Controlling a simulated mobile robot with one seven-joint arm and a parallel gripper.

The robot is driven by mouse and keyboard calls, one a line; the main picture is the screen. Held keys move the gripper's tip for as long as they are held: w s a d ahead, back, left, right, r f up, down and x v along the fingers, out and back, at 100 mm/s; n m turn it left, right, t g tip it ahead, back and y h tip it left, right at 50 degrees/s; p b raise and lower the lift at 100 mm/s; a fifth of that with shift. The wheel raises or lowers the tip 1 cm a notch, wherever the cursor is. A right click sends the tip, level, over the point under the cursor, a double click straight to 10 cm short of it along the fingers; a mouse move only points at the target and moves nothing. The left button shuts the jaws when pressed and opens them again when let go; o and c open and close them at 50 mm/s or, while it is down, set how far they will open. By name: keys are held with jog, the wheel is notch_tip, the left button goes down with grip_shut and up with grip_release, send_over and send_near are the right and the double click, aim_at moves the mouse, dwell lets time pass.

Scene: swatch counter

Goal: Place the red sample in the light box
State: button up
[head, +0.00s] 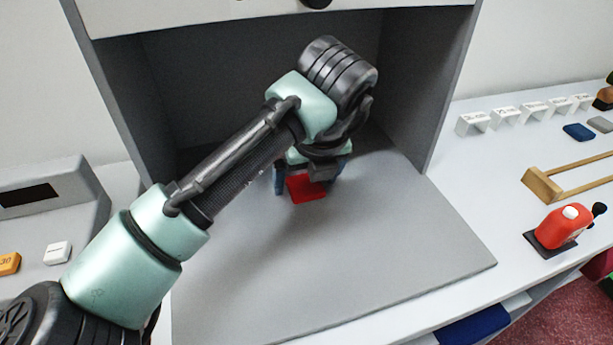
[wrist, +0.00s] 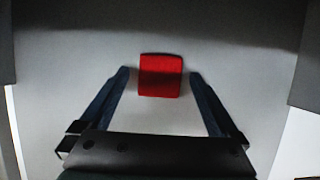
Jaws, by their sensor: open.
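The red sample (head: 308,190) is a flat red square lying on the grey floor of the light box (head: 400,270). In the wrist view the red sample (wrist: 160,75) lies between and slightly beyond my fingertips, with a gap on each side. My gripper (head: 312,180) is inside the light box, pointing down over the sample. In the wrist view my gripper (wrist: 160,75) is open, and its fingers do not touch the sample. My arm hides part of the box's interior.
To the right, the counter holds a red bottle (head: 562,226), a wooden frame (head: 545,185), small white label stands (head: 503,116) and a dark blue sample (head: 579,132). A grey device (head: 60,215) stands at left. The light box's front floor is clear.

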jog(key=a+p+v, duration=0.1)
jog(key=v, duration=0.6)
jog(key=shift+d+r+p, duration=0.3)
jog(key=shift+d+r, duration=0.05)
jog(key=shift+d, duration=0.2)
